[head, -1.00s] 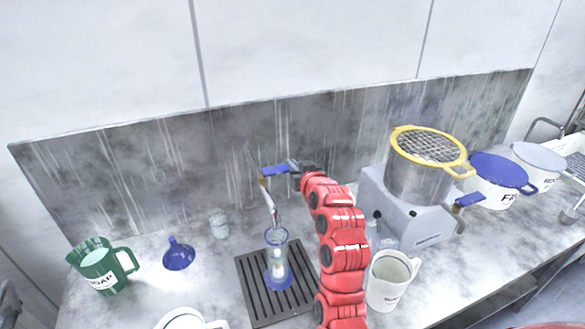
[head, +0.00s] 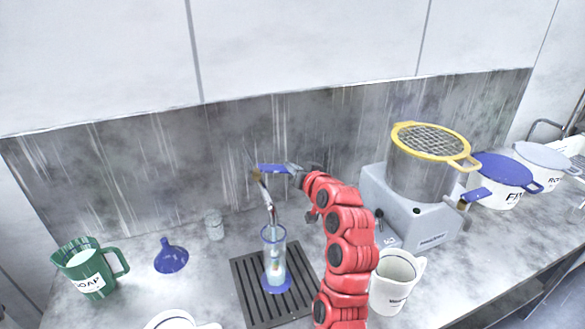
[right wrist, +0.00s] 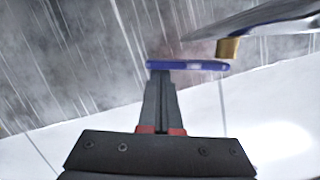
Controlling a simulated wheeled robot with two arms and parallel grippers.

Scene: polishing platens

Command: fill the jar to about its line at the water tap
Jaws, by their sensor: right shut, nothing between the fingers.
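The jar (head: 275,262), a tall clear cylinder with a blue rim and blue foot, stands upright on the dark slatted drain grate (head: 246,290). Something pale shows inside it; its line and water level are too small to read. The metal water tap (head: 269,208) has its spout end at the jar's mouth. Its blue lever (head: 272,168) also shows in the right wrist view (right wrist: 187,66). My right gripper (head: 293,170) is shut and empty, its fingertips (right wrist: 160,75) against or very close to the lever. My left gripper is out of view.
A white jug (head: 396,282) stands beside my right arm. A grey machine (head: 418,222) with a yellow-rimmed sieve (head: 432,141) and lidded pots (head: 501,182) stand right. A stained splashback (head: 120,170) rises behind.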

